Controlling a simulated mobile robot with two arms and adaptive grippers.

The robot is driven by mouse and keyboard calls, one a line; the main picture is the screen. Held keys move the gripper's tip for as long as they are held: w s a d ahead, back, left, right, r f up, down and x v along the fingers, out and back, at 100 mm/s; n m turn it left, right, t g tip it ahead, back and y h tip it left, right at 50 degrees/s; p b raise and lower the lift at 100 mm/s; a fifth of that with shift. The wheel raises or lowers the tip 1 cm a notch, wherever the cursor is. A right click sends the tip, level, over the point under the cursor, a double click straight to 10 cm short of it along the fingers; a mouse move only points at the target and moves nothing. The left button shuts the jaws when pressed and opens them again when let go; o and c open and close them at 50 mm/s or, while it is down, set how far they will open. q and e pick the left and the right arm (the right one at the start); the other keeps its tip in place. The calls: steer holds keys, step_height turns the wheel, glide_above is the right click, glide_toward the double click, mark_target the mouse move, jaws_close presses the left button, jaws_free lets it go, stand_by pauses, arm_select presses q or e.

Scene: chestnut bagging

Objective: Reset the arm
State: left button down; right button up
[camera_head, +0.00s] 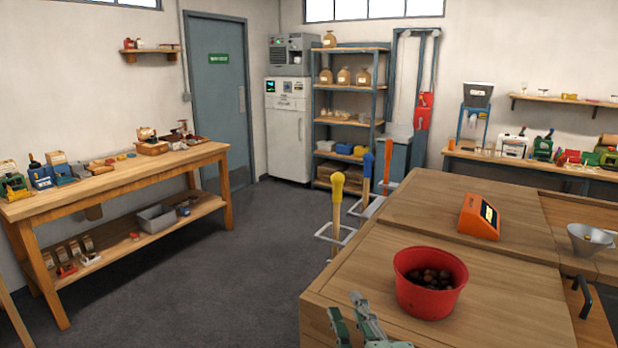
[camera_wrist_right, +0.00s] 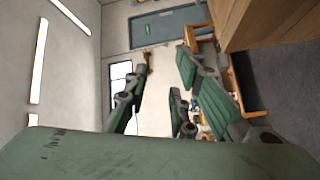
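My right gripper (camera_head: 348,310) shows at the bottom of the head view, at the near left edge of the wooden worktable (camera_head: 490,318). Its green fingers stand apart with nothing between them. In the right wrist view the gripper (camera_wrist_right: 160,75) is also open and empty, with the wall, door and table side behind it. A red bowl (camera_head: 428,300) holding dark chestnuts (camera_head: 432,278) stands on the worktable, to the right of the gripper and apart from it. My left gripper is in neither view.
An orange scale (camera_head: 480,216) stands behind the bowl. A metal funnel (camera_head: 588,240) is at the right edge. Yellow, blue and orange handled tools (camera_head: 338,187) stand at the table's left side. A wooden workbench (camera_head: 125,180) with tools is far left. Open floor (camera_head: 235,255) lies between.

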steer(key=s+d+f+m+g+h, duration=0.2)
steer(key=s+d+f+m, duration=0.1)
steer(key=f, duration=0.3)
steer(key=s+d+f+m+g+h, duration=0.1)
steer(key=s+d+f+m+g, duration=0.15)
steer(key=f, duration=0.35)
steer(key=s+d+f+m+g, duration=0.25)
steer(key=s+f, duration=0.25)
steer(key=s, duration=0.3)
steer(key=s+d+f+m+g+h, duration=0.1)
steer(key=s+d+f+m+g, duration=0.1)
steer(key=s+f+m+g, duration=0.45)
steer(key=s+d+f+m+g, duration=0.15)
steer(key=s+f, duration=0.25)
steer(key=s, duration=0.5)
step_height(320, 180, down, 24)
steer(key=n, duration=0.1)
steer(key=s+d+f+g, duration=0.1)
steer(key=s+d+f, duration=0.1)
steer(key=s+f, duration=0.7)
steer(key=s+d+f, duration=0.1)
steer(key=s+f, duration=0.8)
steer(key=shift+d+g, duration=0.35)
steer(key=shift+g, duration=0.05)
